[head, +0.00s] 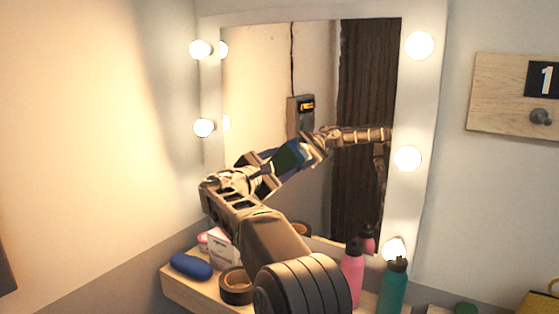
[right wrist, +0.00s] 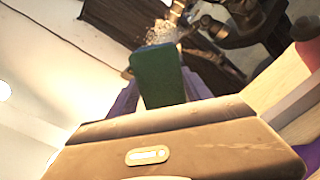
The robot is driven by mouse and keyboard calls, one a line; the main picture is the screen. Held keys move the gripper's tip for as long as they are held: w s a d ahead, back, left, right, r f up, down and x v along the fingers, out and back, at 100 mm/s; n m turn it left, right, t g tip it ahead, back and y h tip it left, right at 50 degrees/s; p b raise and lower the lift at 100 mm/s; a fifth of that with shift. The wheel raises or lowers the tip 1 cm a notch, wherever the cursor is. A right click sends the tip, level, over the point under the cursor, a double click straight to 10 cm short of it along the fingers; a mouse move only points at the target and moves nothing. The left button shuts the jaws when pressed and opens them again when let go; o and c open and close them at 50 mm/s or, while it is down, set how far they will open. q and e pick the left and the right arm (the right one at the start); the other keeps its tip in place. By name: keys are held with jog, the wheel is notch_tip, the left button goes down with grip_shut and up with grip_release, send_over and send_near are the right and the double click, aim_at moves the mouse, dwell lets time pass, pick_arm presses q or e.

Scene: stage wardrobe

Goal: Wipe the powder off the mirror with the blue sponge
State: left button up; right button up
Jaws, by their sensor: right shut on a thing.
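The mirror (head: 262,75) stands upright in a white frame with bulbs. My right gripper (head: 258,172) is in front of its lower left part, with its reflection beside it. It is shut on the blue sponge (right wrist: 198,87), which looks purplish in the right wrist view and sticks out on both sides of a dark green part. Whether the sponge touches the glass is unclear. White speckled powder (right wrist: 161,31) shows beyond the sponge in the right wrist view; I cannot make it out in the head view. My left gripper is out of view.
On the shelf (head: 183,290) below are a blue rounded case (head: 190,265), a roll of dark tape (head: 236,287), a pink and white box (head: 222,248), a pink bottle (head: 352,275) and a teal bottle (head: 394,288). A wall board (head: 500,95) hangs at right.

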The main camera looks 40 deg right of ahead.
aim_at(271, 160)
jog(key=shift+w, duration=0.15)
jog(key=shift+w+a+r+p, duration=0.15)
jog(key=shift+w+p, duration=0.15)
jog(key=shift+p, duration=0.15)
jog(key=shift+w+a+p, duration=0.2)
jog(key=shift+w+p, duration=0.5)
jog(key=shift+p, duration=0.05)
jog(key=shift+w+a+p, duration=0.15)
jog(key=shift+w+p, duration=0.2)
jog(key=shift+w, duration=0.1)
jog(key=shift+f, duration=0.2)
